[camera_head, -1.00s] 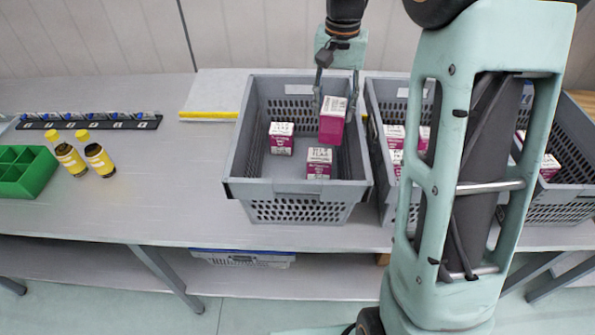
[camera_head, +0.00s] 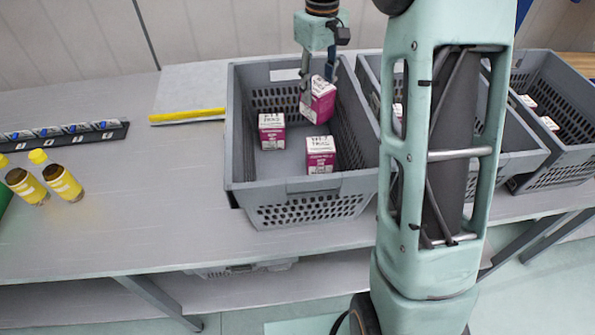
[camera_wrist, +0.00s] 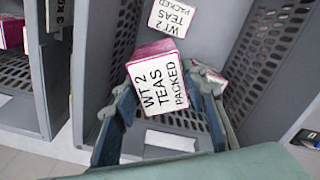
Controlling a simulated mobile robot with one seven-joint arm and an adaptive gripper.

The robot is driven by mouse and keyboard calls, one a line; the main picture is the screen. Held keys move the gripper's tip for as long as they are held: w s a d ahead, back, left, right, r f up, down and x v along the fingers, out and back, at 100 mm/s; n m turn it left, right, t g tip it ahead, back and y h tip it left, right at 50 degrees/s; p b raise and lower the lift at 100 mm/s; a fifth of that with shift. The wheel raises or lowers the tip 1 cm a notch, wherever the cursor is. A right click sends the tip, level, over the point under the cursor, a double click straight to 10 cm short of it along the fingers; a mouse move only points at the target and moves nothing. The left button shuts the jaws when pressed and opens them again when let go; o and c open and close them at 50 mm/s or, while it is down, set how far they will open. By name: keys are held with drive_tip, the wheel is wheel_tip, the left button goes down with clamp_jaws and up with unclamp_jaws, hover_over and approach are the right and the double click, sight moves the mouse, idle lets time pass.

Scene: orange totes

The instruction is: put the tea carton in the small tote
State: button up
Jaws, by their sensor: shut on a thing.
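My gripper (camera_head: 318,84) is shut on a magenta and white tea carton (camera_head: 318,105) and holds it tilted inside the grey tote (camera_head: 232,130), toward its back right. In the wrist view the held carton (camera_wrist: 158,88) lies between the two fingers, its white label reading "WT 2 TEAS PACKED". Two more tea cartons stand on the tote floor, one at the left (camera_head: 271,132) and one at the front right (camera_head: 320,155). I cannot tell from the head view whether the held carton touches the floor.
More grey totes stand to the right, one partly behind my arm and another (camera_head: 562,160) further right, with cartons inside. Two yellow-labelled bottles (camera_head: 62,183) and a black strip (camera_head: 65,135) are at the left.

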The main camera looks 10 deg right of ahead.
sight(315, 76)
drive_tip(key=n, duration=0.1)
drive_tip(key=w+f+n, duration=0.1)
drive_tip(key=n, duration=0.1)
drive_tip(key=w+n+b, duration=0.1)
drive_tip(key=n, duration=0.1)
drive_tip(key=shift+f, duration=0.15)
drive_tip(key=n, duration=0.2)
drive_tip(key=w+n, duration=0.1)
drive_tip(key=n, duration=0.1)
drive_tip(key=f+n+b, duration=0.1)
drive_tip(key=n, duration=0.1)
drive_tip(key=shift+w, duration=0.35)
drive_tip(key=shift+f+n, duration=0.15)
drive_tip(key=shift+n, duration=0.25)
wheel_tip(315, 76, down, 10)
drive_tip(key=shift+r, duration=0.2)
drive_tip(key=shift+f+b, duration=0.15)
drive_tip(key=shift+b, duration=0.15)
drive_tip(key=o, duration=1.3)
drive_tip(key=shift+o, duration=0.2)
